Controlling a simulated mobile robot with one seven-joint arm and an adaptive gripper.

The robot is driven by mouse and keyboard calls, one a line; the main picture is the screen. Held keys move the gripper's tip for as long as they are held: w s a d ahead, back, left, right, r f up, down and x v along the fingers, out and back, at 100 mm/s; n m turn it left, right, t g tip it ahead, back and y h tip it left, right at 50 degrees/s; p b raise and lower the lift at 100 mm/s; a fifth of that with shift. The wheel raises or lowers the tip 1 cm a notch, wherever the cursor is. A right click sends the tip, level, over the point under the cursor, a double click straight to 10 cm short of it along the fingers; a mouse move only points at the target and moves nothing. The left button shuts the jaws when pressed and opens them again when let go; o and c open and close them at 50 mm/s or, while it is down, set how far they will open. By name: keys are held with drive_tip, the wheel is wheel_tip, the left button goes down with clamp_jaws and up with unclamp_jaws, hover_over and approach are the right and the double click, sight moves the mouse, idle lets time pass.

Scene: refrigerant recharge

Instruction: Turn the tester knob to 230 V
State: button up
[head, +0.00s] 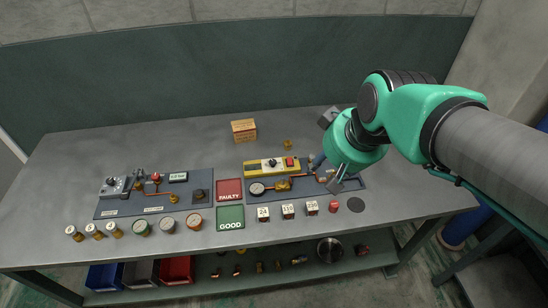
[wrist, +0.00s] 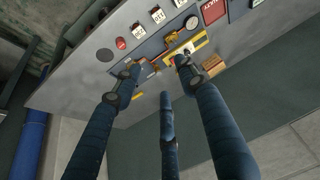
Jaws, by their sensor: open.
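On the right board, a yellow unit (head: 258,167) carries another small knob (head: 272,163) and a red button. The labels are too small to tell which knob is the tester's or where either points. My gripper (head: 327,152) is open and empty, over the right end of the right board, apart from both knobs. In the wrist view my open gripper (wrist: 157,84) has its blue fingers spread, and the yellow unit (wrist: 200,41) shows beyond them.
A red FAULTY pad (head: 229,190) and a green GOOD pad (head: 230,217) lie between the boards. Several numbered blocks (head: 287,210) and round gauges (head: 167,224) line the front. A cardboard box (head: 244,130) stands behind. The table's back left is clear.

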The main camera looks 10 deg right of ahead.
drive_tip(key=w+a+f+n+y+p, duration=0.1)
drive_tip(key=w+a+f+p, duration=0.15)
drive_tip(key=w, duration=0.55)
drive_tip(key=w+a+f+n+p, duration=0.1)
drive_tip(key=w+f, duration=0.2)
drive_tip(key=w, duration=0.4)
drive_tip(key=n+g+p, duration=0.1)
drive_tip(key=n+p, duration=0.1)
drive_tip(key=p, duration=0.1)
approach(273, 161)
drive_tip(key=v, duration=0.5)
drive_tip(key=shift+d+r, duration=0.2)
drive_tip(key=shift+r, duration=0.05)
drive_tip(key=shift+f, duration=0.15)
drive_tip(key=b+x, duration=0.2)
drive_tip(key=x, duration=1.1)
drive_tip(key=shift+s+a+f, duration=0.1)
drive_tip(key=shift+a+f, duration=0.1)
drive_tip(key=shift+c, duration=0.3)
clamp_jaws()
